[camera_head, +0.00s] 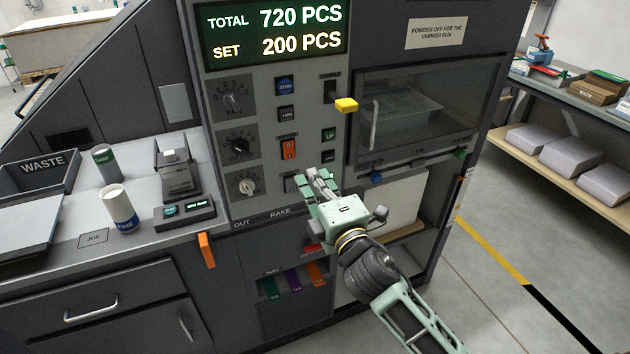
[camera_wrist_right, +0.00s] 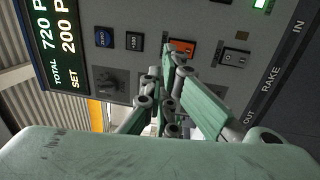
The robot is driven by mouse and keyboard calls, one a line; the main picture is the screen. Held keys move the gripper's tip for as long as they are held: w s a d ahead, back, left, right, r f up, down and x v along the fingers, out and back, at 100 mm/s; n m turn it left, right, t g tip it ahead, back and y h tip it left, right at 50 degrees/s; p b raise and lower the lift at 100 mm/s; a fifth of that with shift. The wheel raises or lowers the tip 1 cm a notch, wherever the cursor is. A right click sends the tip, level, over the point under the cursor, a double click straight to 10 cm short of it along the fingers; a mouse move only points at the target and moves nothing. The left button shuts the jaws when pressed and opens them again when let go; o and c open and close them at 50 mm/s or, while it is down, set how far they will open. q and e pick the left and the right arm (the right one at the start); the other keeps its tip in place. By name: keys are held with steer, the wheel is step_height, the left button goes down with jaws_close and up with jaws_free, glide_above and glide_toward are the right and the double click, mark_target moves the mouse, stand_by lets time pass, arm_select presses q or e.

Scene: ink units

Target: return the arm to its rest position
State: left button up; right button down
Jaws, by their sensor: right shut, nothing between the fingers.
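My right gripper (camera_head: 311,176) is in front of the lower part of the machine's control panel (camera_head: 212,133), above the "OUT RAKE" strip. Its fingers are together with nothing between them. In the right wrist view the closed fingers (camera_wrist_right: 172,70) point toward the panel, near an orange-red switch (camera_wrist_right: 183,48). I cannot tell whether the fingertips touch the panel. The orange-red switch also shows in the head view (camera_head: 288,148), just above and left of the gripper. The gripper partly hides a switch at the panel's bottom. My left gripper is not in view.
The display (camera_head: 272,32) reads total 720, set 200. A yellow knob (camera_head: 346,105) and an orange handle (camera_head: 206,250) stick out. The left counter holds a waste bin (camera_head: 38,176), a white cup (camera_head: 119,208) and a small device (camera_head: 177,170). Open floor (camera_head: 500,255) lies at right.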

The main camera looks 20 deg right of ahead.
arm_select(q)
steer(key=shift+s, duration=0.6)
